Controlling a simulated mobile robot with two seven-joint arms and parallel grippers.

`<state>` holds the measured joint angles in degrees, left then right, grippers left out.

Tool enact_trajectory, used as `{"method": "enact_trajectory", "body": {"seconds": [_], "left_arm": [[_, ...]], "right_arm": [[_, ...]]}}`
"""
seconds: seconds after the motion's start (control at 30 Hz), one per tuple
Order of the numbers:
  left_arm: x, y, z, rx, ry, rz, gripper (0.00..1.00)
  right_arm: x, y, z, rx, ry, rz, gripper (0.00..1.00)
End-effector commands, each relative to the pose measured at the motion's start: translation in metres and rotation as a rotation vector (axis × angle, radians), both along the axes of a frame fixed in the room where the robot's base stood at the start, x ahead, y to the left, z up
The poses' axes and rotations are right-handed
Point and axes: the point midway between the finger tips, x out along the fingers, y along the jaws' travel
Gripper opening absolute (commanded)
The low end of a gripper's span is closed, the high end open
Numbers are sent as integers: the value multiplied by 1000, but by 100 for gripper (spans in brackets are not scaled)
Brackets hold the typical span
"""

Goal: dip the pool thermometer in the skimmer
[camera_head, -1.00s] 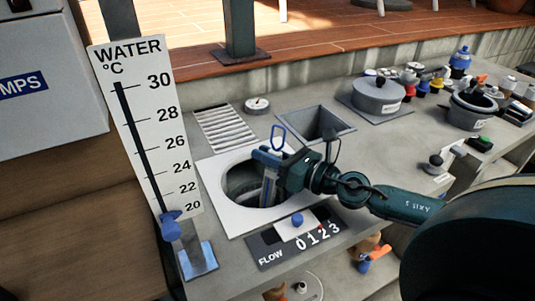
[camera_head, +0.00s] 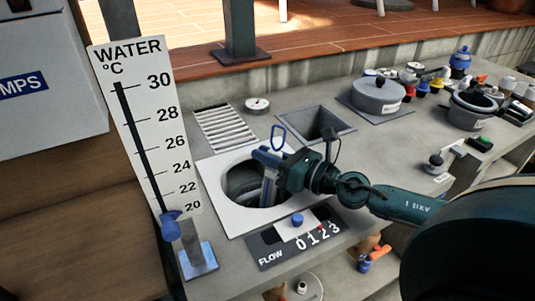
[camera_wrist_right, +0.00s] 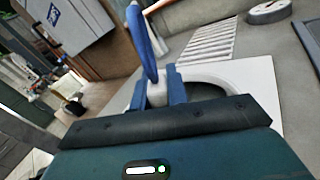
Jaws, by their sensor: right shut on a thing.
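The skimmer is a round opening in a white square plate (camera_head: 215,190) set in the grey deck. My right gripper (camera_head: 270,159) is shut on the pool thermometer (camera_head: 268,187), over the opening. The thermometer is nearly upright, with its blue loop handle above the jaws and its pale blue body below them. The body shows against the opening; I cannot tell how deep its lower end reaches. In the right wrist view the blue handle (camera_wrist_right: 142,38) rises between the fingers (camera_wrist_right: 157,92). My left gripper is out of view.
A large water temperature board (camera_head: 146,130) stands left of the skimmer. A flow panel (camera_head: 300,241) with a blue knob lies in front. A square recess (camera_head: 316,124), a slatted grate (camera_head: 226,129) and a lidded grey pot (camera_head: 379,95) are behind.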

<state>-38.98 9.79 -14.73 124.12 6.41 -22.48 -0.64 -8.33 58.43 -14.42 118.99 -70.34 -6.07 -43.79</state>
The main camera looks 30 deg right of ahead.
Motion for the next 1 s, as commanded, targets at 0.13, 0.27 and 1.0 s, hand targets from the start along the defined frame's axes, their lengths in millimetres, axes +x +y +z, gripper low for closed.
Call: {"method": "enact_trajectory", "body": {"seconds": [0.13, 0.27, 1.0], "left_arm": [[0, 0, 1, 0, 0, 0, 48], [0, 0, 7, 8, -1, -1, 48], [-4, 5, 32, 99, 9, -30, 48]], "right_arm": [[0, 0, 1, 0, 0, 0, 0], [0, 0, 8, 0, -1, 0, 0], [0, 0, 53, 0, 0, 0, 0]]}}
